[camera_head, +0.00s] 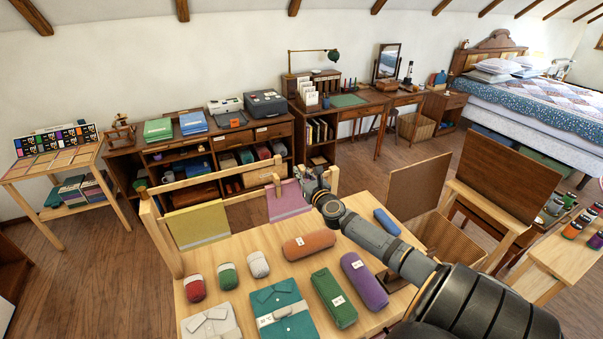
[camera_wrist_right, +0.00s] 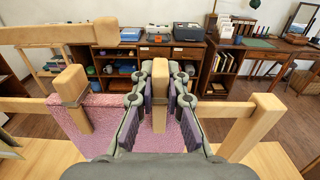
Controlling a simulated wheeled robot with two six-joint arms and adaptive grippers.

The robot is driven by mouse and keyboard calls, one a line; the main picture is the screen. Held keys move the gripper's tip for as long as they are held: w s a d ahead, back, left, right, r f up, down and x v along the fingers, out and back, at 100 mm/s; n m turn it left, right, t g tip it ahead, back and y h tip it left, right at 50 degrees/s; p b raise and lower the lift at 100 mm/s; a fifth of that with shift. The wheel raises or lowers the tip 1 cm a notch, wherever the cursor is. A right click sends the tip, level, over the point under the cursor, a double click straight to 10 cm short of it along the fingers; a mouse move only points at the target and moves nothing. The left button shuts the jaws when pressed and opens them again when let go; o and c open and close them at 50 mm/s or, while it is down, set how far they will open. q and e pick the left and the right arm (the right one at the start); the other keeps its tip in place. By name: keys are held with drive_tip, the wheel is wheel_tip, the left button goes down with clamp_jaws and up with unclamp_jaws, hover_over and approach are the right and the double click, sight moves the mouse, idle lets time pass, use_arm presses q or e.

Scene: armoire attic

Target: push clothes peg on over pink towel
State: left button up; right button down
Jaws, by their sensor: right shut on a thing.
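The pink towel (camera_head: 287,201) hangs over the wooden rail at the back of the table. It also shows in the right wrist view (camera_wrist_right: 97,125). One wooden clothes peg (camera_wrist_right: 72,95) sits upright on its left part. My right gripper (camera_wrist_right: 160,95) is shut on a second wooden clothes peg (camera_wrist_right: 160,75), upright between its fingers at the rail. The lower end of this peg appears in front of the towel's right part; I cannot tell whether it straddles the cloth. In the head view my right gripper (camera_head: 316,184) is just right of the towel. My left gripper is out of view.
A yellow-green towel (camera_head: 198,225) hangs farther left on the rail. A wooden post (camera_wrist_right: 250,125) stands right of my gripper. Rolled and folded cloths, including an orange roll (camera_head: 309,244) and a teal fold (camera_head: 280,308), cover much of the table.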

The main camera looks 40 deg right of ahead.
drive_tip(key=shift+f, duration=0.25)
drive_tip(key=c, duration=1.3)
unclamp_jaws()
drive_tip(key=shift+s, duration=0.1)
drive_tip(key=v, duration=1.2)
